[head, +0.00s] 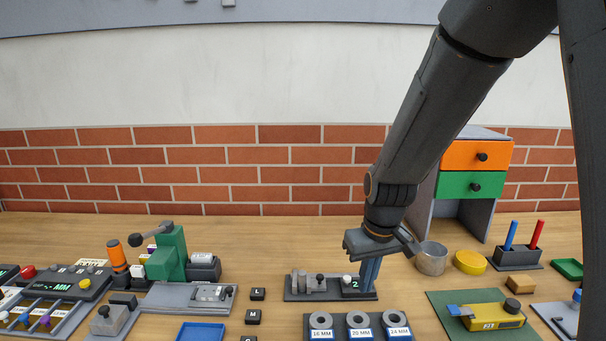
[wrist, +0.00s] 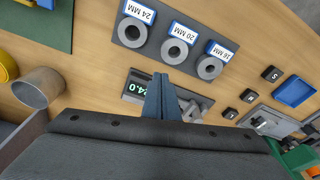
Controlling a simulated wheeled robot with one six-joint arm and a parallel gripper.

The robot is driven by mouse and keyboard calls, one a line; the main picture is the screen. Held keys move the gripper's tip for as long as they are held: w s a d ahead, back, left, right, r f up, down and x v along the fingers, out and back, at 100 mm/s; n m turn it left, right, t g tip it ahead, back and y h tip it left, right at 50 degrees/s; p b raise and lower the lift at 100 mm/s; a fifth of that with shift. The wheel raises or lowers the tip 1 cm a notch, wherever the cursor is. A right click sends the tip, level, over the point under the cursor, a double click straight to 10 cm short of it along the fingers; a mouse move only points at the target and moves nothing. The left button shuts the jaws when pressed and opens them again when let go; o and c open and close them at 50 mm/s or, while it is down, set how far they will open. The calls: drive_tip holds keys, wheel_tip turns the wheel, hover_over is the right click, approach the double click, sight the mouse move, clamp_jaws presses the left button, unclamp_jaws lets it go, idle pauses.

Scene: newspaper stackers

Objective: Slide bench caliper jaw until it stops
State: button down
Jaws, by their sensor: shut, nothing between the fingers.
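The bench caliper (head: 302,294) is a grey base on the table with upright jaws (head: 308,282) and a small knob on its left part. Its dark display block with green digits (head: 354,284) is at the right; in the wrist view the display (wrist: 137,88) seems to read 24.0. My gripper (head: 369,288) points down at the caliper's right end, beside the display block. In the wrist view its blue fingers (wrist: 160,92) are together with nothing between them, and they hide part of the caliper. I cannot tell whether the fingers touch it.
A rack with ring gauges (head: 318,330) labelled 16, 20 and 24 MM lies in front. Several black letter keys (head: 257,294) and a green press (head: 172,254) are to the left. A metal cup (head: 431,258) and a yellow round tub (head: 469,262) stand close on the right.

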drive_tip(key=s+d+m, duration=0.3)
drive_tip(key=s+d, duration=0.2)
drive_tip(key=s, duration=0.7)
drive_tip(key=shift+s+f+h, duration=0.2)
drive_tip(key=shift+s+h, duration=0.1)
drive_tip(key=shift+s, duration=0.1)
